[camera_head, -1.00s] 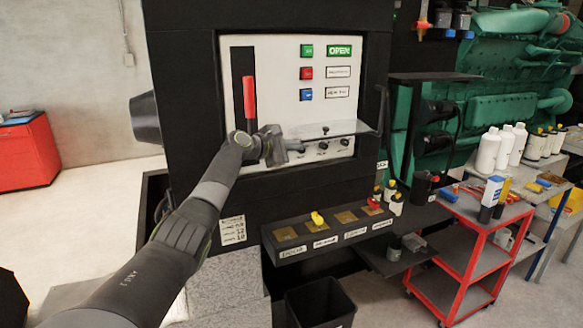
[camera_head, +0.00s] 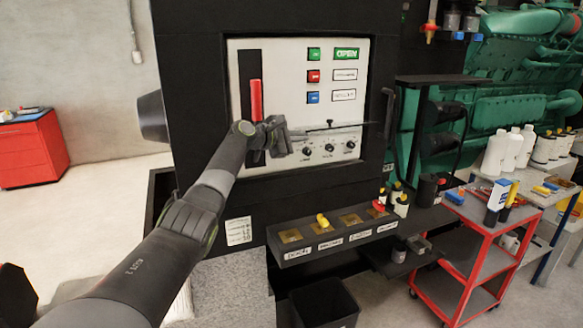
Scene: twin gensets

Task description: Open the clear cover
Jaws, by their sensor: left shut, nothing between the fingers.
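The clear cover (camera_head: 345,128) shows as a thin, nearly edge-on pane sticking out from the light control panel (camera_head: 280,75), with a small dark knob (camera_head: 330,122) on it. Three black dials (camera_head: 329,149) are in plain sight below it. My left gripper (camera_head: 287,139) is shut and empty at the cover's left end. I cannot tell whether it touches the pane. My right gripper is out of view.
A red lever (camera_head: 256,99) stands in a black slot left of the cover, close to my left wrist. Green, red and blue buttons (camera_head: 313,75) sit above. A labelled shelf (camera_head: 297,252) juts out below. A red cart (camera_head: 467,228) stands at right.

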